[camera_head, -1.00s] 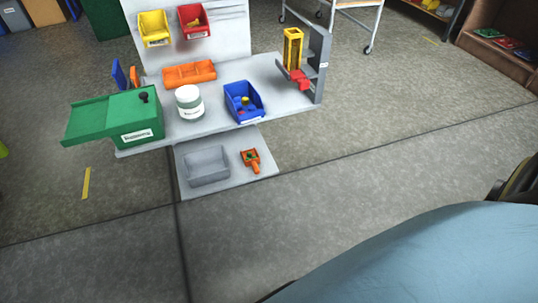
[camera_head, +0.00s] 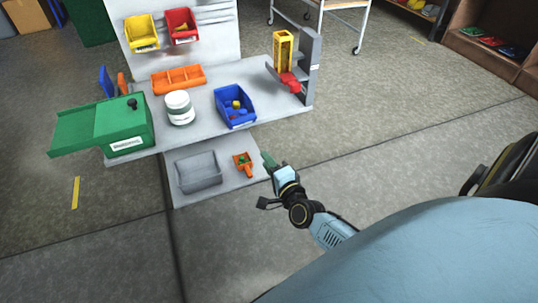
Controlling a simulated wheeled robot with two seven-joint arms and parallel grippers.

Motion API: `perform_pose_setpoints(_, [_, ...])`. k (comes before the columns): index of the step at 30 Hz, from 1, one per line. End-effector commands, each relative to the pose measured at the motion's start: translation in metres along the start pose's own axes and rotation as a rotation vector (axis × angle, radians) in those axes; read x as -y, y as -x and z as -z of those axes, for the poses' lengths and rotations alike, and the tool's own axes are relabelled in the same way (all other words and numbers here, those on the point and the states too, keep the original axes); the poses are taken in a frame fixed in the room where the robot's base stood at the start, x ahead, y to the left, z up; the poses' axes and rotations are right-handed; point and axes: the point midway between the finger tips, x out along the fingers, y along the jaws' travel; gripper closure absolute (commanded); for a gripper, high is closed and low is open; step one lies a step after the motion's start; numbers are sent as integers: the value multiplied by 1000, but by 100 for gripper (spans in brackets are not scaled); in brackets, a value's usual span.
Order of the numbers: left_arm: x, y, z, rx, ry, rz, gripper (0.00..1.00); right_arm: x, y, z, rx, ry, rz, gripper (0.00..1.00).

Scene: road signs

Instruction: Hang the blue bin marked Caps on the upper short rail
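The blue bin (camera_head: 247,118) stands on the grey bench top, with several small blue, red and yellow pieces in it. A small white label is on its front, too small to read. The white back panel (camera_head: 215,50) rises behind the bench. Faint rail lines (camera_head: 215,14) show at its upper right; the top is cut off by the frame. My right gripper (camera_head: 268,161) is in front of the bench, beside the lower shelf, apart from the blue bin. Its fingers are small and seen edge-on, so its opening is unclear. My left gripper is out of view.
Yellow (camera_head: 142,34) and red (camera_head: 181,27) bins hang on the panel. An orange tray (camera_head: 179,80), a white tub (camera_head: 179,108), a green box (camera_head: 124,128) and a yellow dispenser (camera_head: 284,52) surround the blue bin. A grey bin (camera_head: 198,175) and orange scoop (camera_head: 243,161) lie on the lower shelf.

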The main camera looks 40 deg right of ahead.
Motion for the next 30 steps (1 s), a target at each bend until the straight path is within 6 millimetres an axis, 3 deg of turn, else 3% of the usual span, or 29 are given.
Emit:
perform_pose_setpoints(1, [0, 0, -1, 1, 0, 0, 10, 13, -3, 3, -11, -39, 29, 69])
perform_pose_setpoints(5, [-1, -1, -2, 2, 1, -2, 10, 27, -8, 8, -26, -93, 64, 69])
perform_pose_setpoints(17, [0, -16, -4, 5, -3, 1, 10, 29, -56, 9, -26, -95, 66, 69])
perform_pose_setpoints(24, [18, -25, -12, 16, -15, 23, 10, 31, -84, 10, -26, -93, 64, 69])
perform_pose_setpoints(30, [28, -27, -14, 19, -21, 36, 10, 32, -94, 10, -24, -93, 61, 69])
